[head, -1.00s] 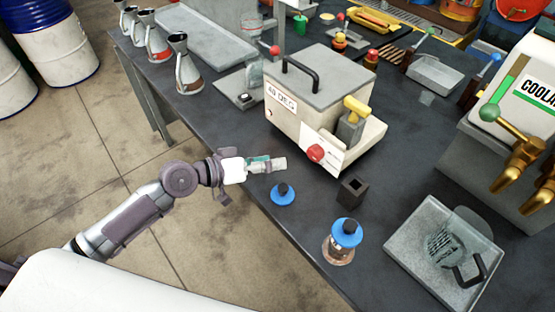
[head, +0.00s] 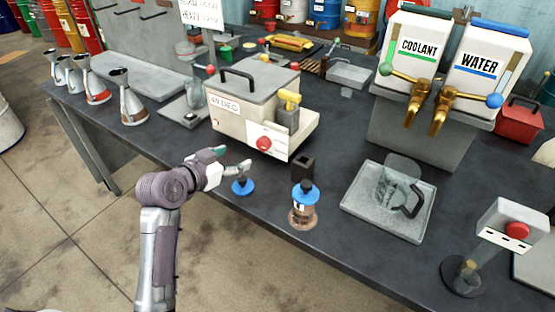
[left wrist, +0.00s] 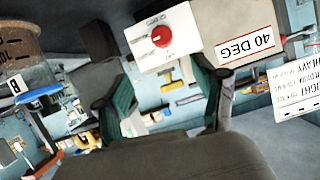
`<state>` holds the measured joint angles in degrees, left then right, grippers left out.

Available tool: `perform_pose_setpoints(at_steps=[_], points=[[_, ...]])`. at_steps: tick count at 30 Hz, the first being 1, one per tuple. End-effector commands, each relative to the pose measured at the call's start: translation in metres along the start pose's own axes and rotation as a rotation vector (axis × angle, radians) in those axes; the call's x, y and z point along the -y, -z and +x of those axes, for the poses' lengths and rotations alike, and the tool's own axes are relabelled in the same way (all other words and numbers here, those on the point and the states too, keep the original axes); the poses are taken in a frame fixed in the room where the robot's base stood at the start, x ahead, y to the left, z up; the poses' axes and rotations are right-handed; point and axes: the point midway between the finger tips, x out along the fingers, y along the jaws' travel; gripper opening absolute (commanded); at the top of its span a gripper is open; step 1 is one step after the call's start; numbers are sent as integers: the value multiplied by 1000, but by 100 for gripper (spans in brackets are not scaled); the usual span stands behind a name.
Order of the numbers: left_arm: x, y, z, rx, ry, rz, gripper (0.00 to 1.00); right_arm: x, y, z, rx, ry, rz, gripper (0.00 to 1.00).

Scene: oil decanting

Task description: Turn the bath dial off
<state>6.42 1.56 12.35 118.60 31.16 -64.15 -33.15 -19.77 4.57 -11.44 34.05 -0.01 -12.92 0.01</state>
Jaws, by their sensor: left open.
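The bath is a pale box (head: 228,121) with a grey lid, a black handle and a "40 DEG" label. Its red dial (head: 264,143) sits on a white front panel. In the left wrist view the dial (left wrist: 162,37) appears upside down, above and between the fingers, with its panel clear. My left gripper (head: 234,158) is open and empty, in front of and a little left of the dial, apart from it. Both fingers also show in the left wrist view (left wrist: 163,98). My right gripper is not in view.
Near the gripper are a blue disc with a black knob (head: 242,187), a blue-topped jar (head: 303,214) and a dark square block (head: 303,167). A yellow-handled part (head: 289,105) stands on the bath's right.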

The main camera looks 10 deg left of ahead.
Motion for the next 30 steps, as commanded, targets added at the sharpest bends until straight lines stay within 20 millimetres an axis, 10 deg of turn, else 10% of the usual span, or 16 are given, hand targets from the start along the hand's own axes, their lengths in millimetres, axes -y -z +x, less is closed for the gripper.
perform_pose_setpoints(at_steps=[10, 21, 30], points=[[0, 2, 54, 4, -1, -3, 70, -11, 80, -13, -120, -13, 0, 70], [0, 0, 122, 3, 0, -2, 70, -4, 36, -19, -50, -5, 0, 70], [1, 0, 136, 2, 2, 0, 70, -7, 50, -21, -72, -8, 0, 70]])
